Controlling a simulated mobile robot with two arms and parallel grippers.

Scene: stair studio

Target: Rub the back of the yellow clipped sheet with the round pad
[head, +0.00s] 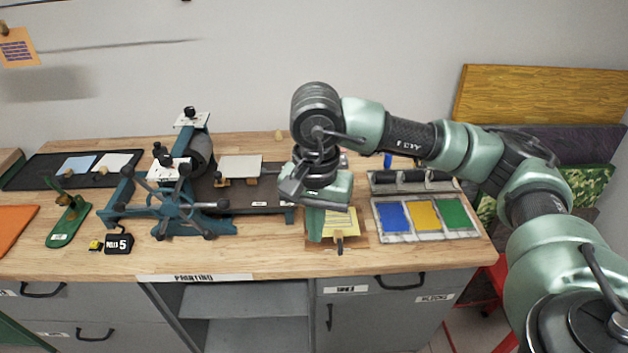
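The yellow sheet (343,217) lies on a brown board on the bench, right of the press. A small clip (339,243) sits at its front edge. My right gripper (316,236) reaches down over the left part of the sheet and covers some of it. Its fingers show edge-on, so I cannot tell how far apart they are or whether they hold anything. I cannot make out the round pad in this view; it may be hidden by the gripper. My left gripper is not in view.
A blue press (180,205) with a wheel stands left of the sheet. A tray of blue, yellow and green ink (425,215) lies close on the right, with a roller rack (413,181) behind it. A green stand (68,222) is at far left. The bench's front strip is mostly clear.

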